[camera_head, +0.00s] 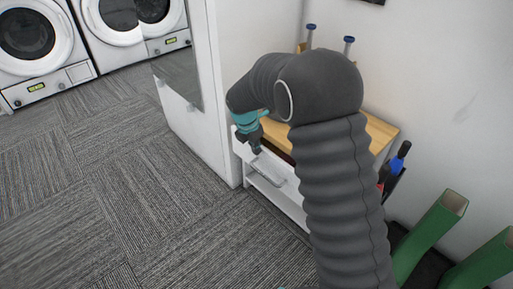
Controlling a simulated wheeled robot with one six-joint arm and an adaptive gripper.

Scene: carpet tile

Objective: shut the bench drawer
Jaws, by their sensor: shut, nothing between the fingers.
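The bench (381,131) has a light wood top and a white body, and stands against the wall at the right of the head view. Its white drawer front with a grey bar handle (266,170) faces the open floor. A dark gap shows between the top and the drawer front, so the drawer seems pulled out a little. My gripper (256,149) is dark and shut, just above and beside the handle. I cannot tell whether it touches the drawer. My arm hides the right part of the drawer and much of the bench top.
A white partition (205,130) stands close left of the bench. Green box-like tubes (428,232) and a dark holder with blue and red items (393,170) stand at the right. White washing machines (35,50) line the back left. The carpet in front is clear.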

